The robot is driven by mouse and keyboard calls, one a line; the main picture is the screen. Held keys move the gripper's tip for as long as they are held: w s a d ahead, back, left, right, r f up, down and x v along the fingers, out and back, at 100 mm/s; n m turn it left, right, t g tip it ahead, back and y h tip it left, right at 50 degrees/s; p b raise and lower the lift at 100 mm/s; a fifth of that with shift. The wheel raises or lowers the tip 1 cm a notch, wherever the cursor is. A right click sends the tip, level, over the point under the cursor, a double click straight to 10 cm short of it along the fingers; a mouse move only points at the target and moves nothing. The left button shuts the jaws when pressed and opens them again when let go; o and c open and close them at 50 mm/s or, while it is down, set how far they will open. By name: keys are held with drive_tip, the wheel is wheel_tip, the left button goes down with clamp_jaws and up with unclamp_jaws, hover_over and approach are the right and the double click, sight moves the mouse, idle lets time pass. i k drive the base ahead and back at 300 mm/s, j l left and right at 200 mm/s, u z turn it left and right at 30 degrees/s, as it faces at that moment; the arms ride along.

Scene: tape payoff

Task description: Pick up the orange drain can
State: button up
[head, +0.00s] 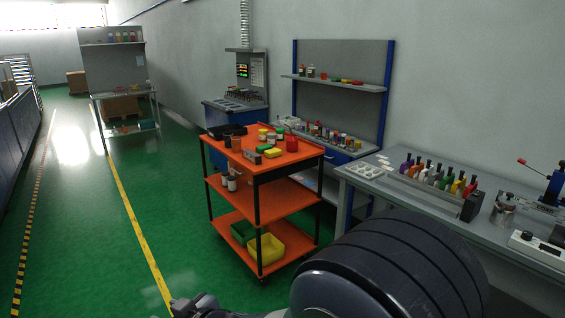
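No object clearly reads as the orange drain can. A small brownish-orange cup-like item (236,144) stands on the top of the orange cart (290,163), near its left edge; it is too small to tell whether it is the can. My gripper (182,304) shows only in part at the bottom edge, low in front of the cart and apart from it. I cannot tell whether its fingers are open, and no held object shows.
The cart top also holds a black tray (226,131), a red item (291,144) and several small coloured items. A yellow bin (267,251) sits on its bottom shelf. A grey workbench (345,177) stands right. Green floor is clear left.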

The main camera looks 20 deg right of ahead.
sight(237, 144)
drive_tip(key=i+j+z, duration=0.1)
drive_tip(key=i+z, duration=0.3)
drive_tip(key=i+j+z, duration=0.2)
drive_tip(key=i+z, duration=0.25)
drive_tip(key=i+j+z, duration=0.4)
drive_tip(key=i+j, duration=0.55)
drive_tip(key=i+j+z, duration=0.15)
drive_tip(key=i+j, duration=0.35)
drive_tip(key=j, duration=0.2)
drive_tip(key=i+j, duration=0.5)
drive_tip(key=j, duration=0.15)
